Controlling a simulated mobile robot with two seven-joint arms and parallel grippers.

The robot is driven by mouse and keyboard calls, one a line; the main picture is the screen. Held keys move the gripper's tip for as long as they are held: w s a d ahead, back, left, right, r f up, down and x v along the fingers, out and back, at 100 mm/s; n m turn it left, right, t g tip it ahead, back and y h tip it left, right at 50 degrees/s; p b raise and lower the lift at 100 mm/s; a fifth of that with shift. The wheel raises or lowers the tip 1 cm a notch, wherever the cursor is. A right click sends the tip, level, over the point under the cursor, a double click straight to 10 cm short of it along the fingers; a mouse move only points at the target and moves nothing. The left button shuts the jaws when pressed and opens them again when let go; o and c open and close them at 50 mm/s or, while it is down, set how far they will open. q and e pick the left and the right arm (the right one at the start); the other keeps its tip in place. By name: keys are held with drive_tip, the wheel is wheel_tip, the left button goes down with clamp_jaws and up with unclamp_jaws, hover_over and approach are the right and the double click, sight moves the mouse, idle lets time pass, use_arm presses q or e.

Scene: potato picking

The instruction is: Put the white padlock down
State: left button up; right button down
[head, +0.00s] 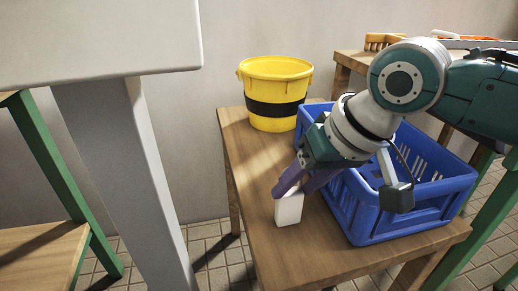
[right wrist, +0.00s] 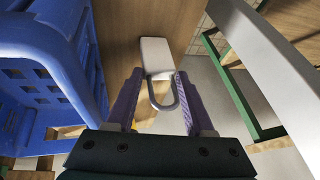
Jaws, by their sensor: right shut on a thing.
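The white padlock (head: 289,210) hangs body-down from the purple fingers of my right gripper (head: 297,186), over the left part of the wooden table (head: 262,185). In the right wrist view, its white block body (right wrist: 156,56) lies at the fingertips and its grey shackle (right wrist: 154,100) points back between the fingers. My right gripper (right wrist: 160,76) is shut on it. The padlock's lower end is at or just above the tabletop; I cannot tell whether it touches. My left gripper is not in view.
A blue crate (head: 378,227) stands on the table just right of the gripper. A yellow bucket (head: 275,75) with a black band stands at the back. Bare tabletop lies in front and to the left. A grey pillar (head: 125,170) stands beyond the table's left.

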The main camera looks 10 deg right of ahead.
drive_tip(key=shift+f, duration=0.1)
drive_tip(key=shift+f, duration=0.1)
drive_tip(key=shift+c, duration=1.3)
unclamp_jaws()
drive_tip(key=p+v, duration=0.5)
drive_tip(key=v, duration=0.6)
drive_tip(key=s+a+f+n, duration=0.25)
drive_tip(key=s+a, duration=0.25)
drive_tip(key=s, duration=0.4)
drive_tip(key=s+d+f+m+h, duration=0.1)
drive_tip(key=s+d, duration=0.2)
drive_tip(key=s, duration=0.2)
drive_tip(key=s+d+f+g+h, duration=0.1)
drive_tip(key=s+d+h, duration=0.1)
drive_tip(key=s+d, duration=0.2)
drive_tip(key=s, duration=0.2)
drive_tip(key=shift+s+f+m+p, duration=0.25)
drive_tip(key=shift+s+m+p, duration=0.05)
drive_tip(key=shift+m, duration=0.05)
